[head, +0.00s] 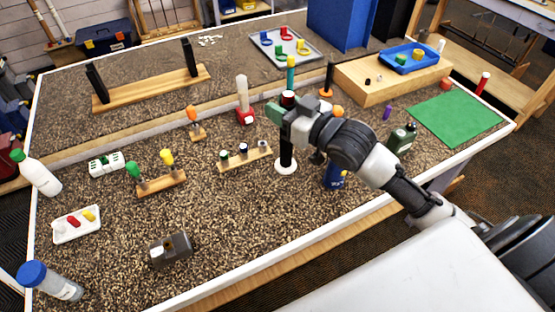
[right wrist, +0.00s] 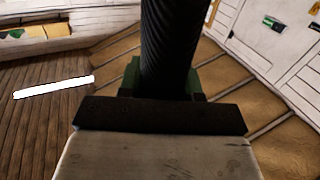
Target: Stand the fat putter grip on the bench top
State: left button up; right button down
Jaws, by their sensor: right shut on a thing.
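A fat black grip (head: 287,148) with a red and white top end stands nearly upright on the bench top (head: 225,210). Its foot is at a white round base (head: 286,168); I cannot tell whether it rests on this base or is fitted over a peg there. My right gripper (head: 287,110), with green fingertips, is shut on the upper part of the grip. In the right wrist view the grip is a thick, ribbed black cylinder (right wrist: 168,45) between the fingers. The fingers hide part of the grip. My left gripper is not in view.
A wooden holder with short pegs (head: 245,160) stands left of the grip. A blue can (head: 335,176) and a dark green bottle (head: 402,138) stand to its right, under my arm. A green mat (head: 455,118) lies at the right.

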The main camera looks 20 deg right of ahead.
jog(key=s+a+f+p, duration=0.3)
jog(key=s+a+f, duration=0.1)
jog(key=a+f, duration=0.5)
jog(key=shift+s+a+f, duration=0.15)
jog(key=shift+a+f, duration=0.1)
jog(key=shift+f, duration=0.4)
jog(key=c, duration=0.8)
grip_release()
jog(key=shift+o, duration=0.2)
jog(key=b+v, duration=0.3)
jog(key=v, duration=0.9)
